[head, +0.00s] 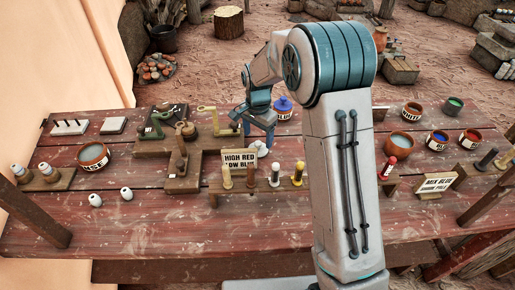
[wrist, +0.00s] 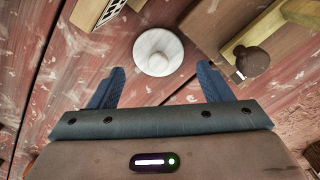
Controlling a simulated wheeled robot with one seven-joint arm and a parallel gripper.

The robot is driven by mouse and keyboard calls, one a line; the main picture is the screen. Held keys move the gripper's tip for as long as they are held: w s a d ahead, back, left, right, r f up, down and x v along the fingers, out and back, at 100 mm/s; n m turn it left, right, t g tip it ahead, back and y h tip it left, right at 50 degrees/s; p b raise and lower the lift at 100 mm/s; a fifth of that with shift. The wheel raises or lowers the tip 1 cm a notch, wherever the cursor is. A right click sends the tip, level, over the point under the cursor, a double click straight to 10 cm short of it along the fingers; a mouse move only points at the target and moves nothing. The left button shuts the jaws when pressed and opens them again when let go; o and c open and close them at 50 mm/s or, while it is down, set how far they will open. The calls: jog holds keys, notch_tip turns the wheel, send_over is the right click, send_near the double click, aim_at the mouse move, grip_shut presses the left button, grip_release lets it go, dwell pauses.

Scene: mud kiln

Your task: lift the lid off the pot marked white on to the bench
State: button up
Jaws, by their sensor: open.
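A white round lid (wrist: 158,53) with a pale knob shows from above in the wrist view, just beyond and between my fingertips. My gripper (head: 262,128) is open and empty, close above the lid. Its two blue fingers (wrist: 160,76) stand apart in the wrist view.
A sign (head: 238,161) and a wooden rack with several pegs (head: 260,184) stand in front of my gripper. A wooden board with tools (head: 180,150) lies to the left. Several open pots stand to the right, including a brown one (head: 399,142). The front left bench is mostly clear.

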aim_at(258, 142)
notch_tip(258, 142, down, 4)
jog(key=shift+s+f, duration=0.1)
jog(key=c, duration=0.7)
notch_tip(258, 142, up, 4)
jog(key=shift+r, duration=0.25)
jog(key=d+r, duration=0.2)
jog(key=d, duration=0.2)
jog(key=d+r, duration=0.2)
jog(key=d, duration=0.2)
jog(key=d+r+b, duration=0.1)
jog(key=d+r, duration=0.1)
jog(key=d, duration=0.1)
jog(key=shift+s+d+r, duration=0.1)
jog(key=shift+d+r, duration=0.2)
jog(key=shift+d, duration=0.1)
